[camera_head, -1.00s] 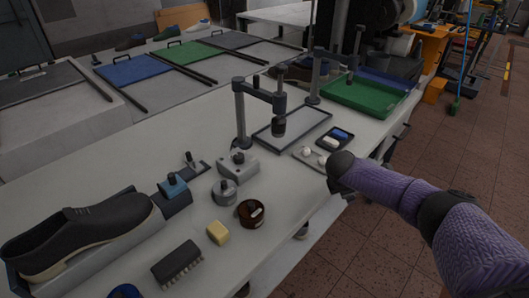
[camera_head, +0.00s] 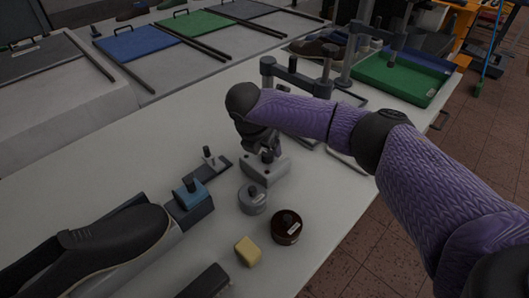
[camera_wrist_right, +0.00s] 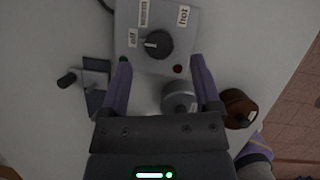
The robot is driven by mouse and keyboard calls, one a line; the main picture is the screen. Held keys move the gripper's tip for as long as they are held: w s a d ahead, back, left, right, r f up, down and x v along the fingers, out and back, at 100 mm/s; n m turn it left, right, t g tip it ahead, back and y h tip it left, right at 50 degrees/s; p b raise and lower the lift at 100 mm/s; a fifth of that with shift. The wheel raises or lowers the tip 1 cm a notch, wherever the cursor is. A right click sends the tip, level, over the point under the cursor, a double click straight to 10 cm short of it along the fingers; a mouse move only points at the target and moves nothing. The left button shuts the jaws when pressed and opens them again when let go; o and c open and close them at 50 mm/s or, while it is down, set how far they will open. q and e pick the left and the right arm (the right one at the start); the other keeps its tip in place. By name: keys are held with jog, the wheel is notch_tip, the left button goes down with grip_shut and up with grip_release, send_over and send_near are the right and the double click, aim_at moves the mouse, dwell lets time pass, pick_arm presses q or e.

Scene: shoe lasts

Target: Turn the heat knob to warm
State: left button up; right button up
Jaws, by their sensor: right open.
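The heat knob (camera_wrist_right: 158,43) is black and round, on a light grey control box (camera_wrist_right: 130,62) with labels off, warm and hot. Its white pointer mark lies on the side towards the off label (camera_wrist_right: 132,38). In the head view the box (camera_head: 262,172) stands on the table, partly under my right arm. My right gripper (camera_wrist_right: 163,75) is open and empty, its fingers pointing towards the box; the knob lies between their lines, beyond the tips. In the head view the right gripper (camera_head: 262,143) is mostly hidden by its wrist. My left gripper is not in view.
Close to the box are a grey metal cylinder (camera_head: 252,199), a brown round tin (camera_head: 287,227), a yellow block (camera_head: 248,251) and a blue block on a stand (camera_head: 193,196). A black shoe (camera_head: 100,245) lies at left.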

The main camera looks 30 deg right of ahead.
aim_at(267, 153)
jog(key=b+x, duration=0.1)
jog(key=x, duration=0.3)
jog(key=shift+r, duration=0.1)
grip_shut()
